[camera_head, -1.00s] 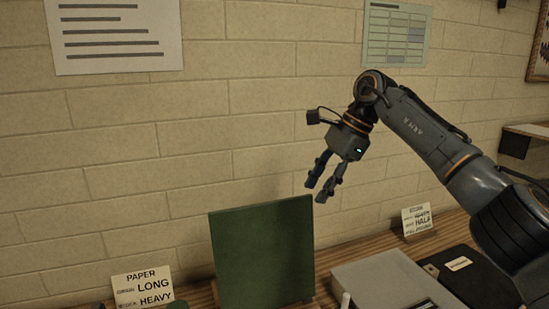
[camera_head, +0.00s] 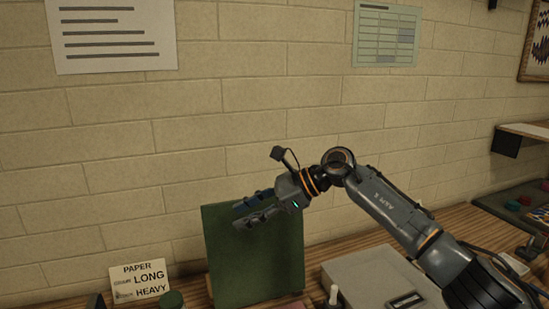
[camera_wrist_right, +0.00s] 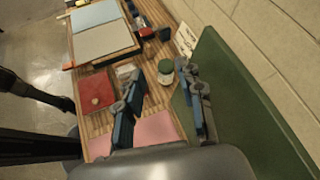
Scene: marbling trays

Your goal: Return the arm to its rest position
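My right arm (camera_head: 390,208) comes in from the right in the head view, with its forearm sloping up to the wrist. My right gripper (camera_head: 239,213) points left, in front of the upper part of an upright green board (camera_head: 255,265). Its two fingers are apart with nothing between them, which the right wrist view (camera_wrist_right: 163,75) also shows. In that view the green board (camera_wrist_right: 240,105) stands close to the right of the fingers. I cannot tell whether the gripper touches it. My left gripper is in neither view.
A grey box (camera_head: 375,275) lies below my arm. In the right wrist view, a red item (camera_wrist_right: 96,92) and a tray (camera_wrist_right: 103,40) lie on the wooden bench.

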